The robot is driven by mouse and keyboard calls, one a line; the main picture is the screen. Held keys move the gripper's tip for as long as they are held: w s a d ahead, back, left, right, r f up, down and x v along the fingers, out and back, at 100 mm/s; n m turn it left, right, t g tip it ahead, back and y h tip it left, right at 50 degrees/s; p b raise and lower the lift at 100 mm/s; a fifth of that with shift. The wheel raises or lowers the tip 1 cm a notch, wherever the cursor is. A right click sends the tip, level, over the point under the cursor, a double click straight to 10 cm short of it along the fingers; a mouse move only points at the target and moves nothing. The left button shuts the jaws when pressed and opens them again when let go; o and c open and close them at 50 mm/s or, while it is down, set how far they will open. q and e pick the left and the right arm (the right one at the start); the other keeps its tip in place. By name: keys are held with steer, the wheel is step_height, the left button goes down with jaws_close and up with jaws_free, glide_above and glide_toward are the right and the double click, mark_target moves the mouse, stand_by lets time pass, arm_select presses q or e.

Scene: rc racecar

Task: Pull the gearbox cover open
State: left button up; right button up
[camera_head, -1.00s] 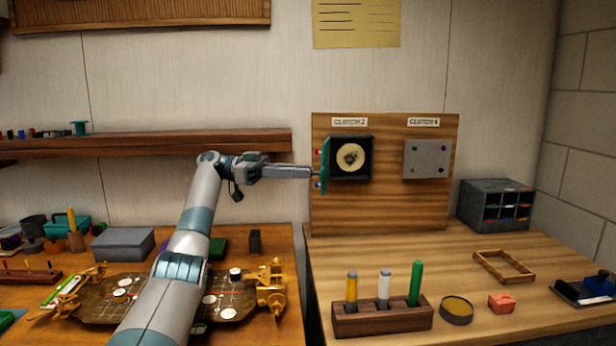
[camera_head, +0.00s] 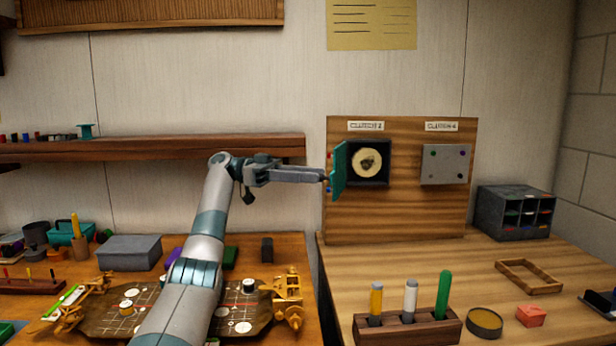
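The teal gearbox cover (camera_head: 339,171) stands swung open on the left side of a black box (camera_head: 379,181) on the upright wooden board. Inside the box a round cream disc with a dark centre (camera_head: 368,163) shows. The box is under the left label on the board. My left gripper (camera_head: 325,178) is just left of the cover, its fingers pointing right at the cover's outer side. Whether the fingertips touch the cover, and how far apart they are, I cannot tell. My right gripper is not in view.
A closed grey panel (camera_head: 445,164) is on the board's right half. A wooden holder with several markers (camera_head: 407,329), a round tin (camera_head: 484,322) and a red block (camera_head: 531,315) sit on the right bench. A brown chassis plate (camera_head: 255,316) lies under my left arm.

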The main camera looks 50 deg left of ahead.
arm_select(q)
steer(key=shift+a, duration=0.1)
stand_by(0.3)
steer(key=v, duration=0.7)
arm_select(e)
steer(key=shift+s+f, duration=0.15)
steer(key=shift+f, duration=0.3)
arm_select(q)
steer(key=shift+a, duration=0.15)
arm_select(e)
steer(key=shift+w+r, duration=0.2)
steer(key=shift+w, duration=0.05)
